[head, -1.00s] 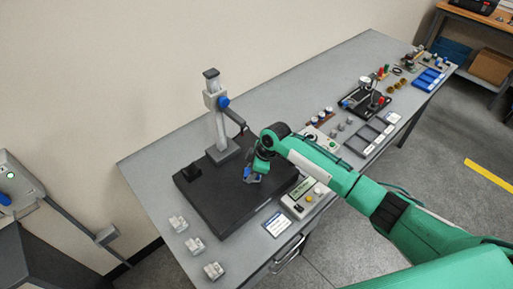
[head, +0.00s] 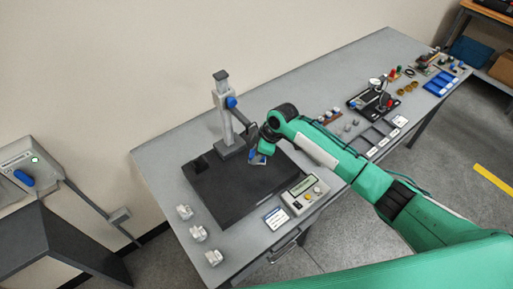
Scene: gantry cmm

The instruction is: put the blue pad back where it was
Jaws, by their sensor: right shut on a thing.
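My right gripper (head: 260,154) is over the black base plate (head: 232,196), just right of the grey column of the measuring stand (head: 225,115). It is shut on a small blue piece, the blue pad (head: 257,159), which shows at the fingertips. My wrist and fingers hide part of the pad. I cannot tell whether the pad touches the plate or is just above it. My left gripper is not in view.
Several small light blocks (head: 198,233) stand left of the plate. A control box with a display (head: 304,193) and a label card (head: 276,218) lie at the front edge. A grey tray (head: 374,138) and a dial stand are farther right.

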